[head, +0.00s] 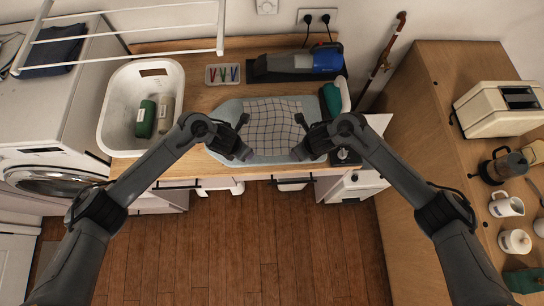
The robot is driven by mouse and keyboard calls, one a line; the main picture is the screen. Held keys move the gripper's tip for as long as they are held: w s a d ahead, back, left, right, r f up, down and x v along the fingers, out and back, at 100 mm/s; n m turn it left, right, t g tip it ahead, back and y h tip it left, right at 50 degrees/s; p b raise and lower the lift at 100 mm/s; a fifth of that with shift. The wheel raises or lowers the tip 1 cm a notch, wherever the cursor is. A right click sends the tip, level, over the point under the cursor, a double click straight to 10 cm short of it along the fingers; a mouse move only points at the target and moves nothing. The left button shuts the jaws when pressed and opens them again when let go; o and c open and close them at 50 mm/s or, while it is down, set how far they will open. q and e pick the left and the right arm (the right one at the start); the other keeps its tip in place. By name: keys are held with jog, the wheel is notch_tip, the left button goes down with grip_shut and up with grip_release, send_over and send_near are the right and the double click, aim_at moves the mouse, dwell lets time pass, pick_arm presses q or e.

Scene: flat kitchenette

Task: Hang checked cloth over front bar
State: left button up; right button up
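The checked cloth (272,122), white-grey with dark lines, lies spread on a pale blue padded board (230,106) on the wooden counter. My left gripper (246,154) is at the cloth's front left corner, and my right gripper (299,154) is at its front right corner. The fingertips are small and dark against the cloth's edge, so I cannot tell whether they are open or hold it. A white rack with several bars hangs at the upper left; its front bar (120,61) is bare over most of its length.
A dark blue cloth (55,50) is at the far left. A side counter (425,130) stands right.

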pick_arm(q)
jog(key=shift+c, duration=0.2)
pick_arm(e)
jog(key=shift+c, duration=0.2)
pick_arm(q)
grip_shut()
pick_arm(e)
grip_shut()
jog(key=shift+f, duration=0.1)
pick_arm(q)
jog(key=shift+r, duration=0.15)
pick_arm(e)
jog(key=shift+r, duration=0.2)
